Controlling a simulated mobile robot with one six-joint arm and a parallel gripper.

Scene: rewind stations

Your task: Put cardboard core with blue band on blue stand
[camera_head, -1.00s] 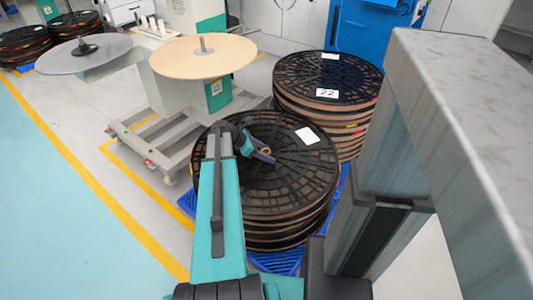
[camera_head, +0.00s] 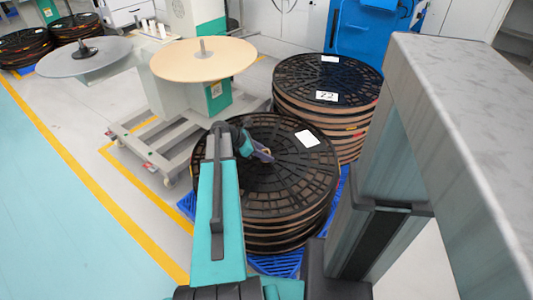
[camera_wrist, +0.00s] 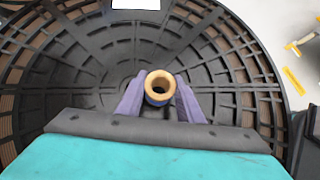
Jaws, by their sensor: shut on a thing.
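A tan cardboard core (camera_wrist: 160,86), seen from its open end, is held between the two purple-grey fingers of my gripper (camera_wrist: 160,102). A narrow blue band shows just below its rim. In the head view the core (camera_head: 267,151) is a small tan spot at the tip of my gripper (camera_head: 262,153), over the near stack of black reels. The wrist view shows the black reel face behind the core; whether the core touches it I cannot tell. I cannot make out a blue stand in either view.
The near stack of black reels (camera_head: 285,195) stands on a blue pallet (camera_head: 275,265). A second reel stack (camera_head: 345,75) is behind it. A beige disc (camera_head: 180,65) and a grey disc (camera_head: 60,62) with upright spindles stand at the left. Open floor (camera_head: 50,200) lies left of the yellow line.

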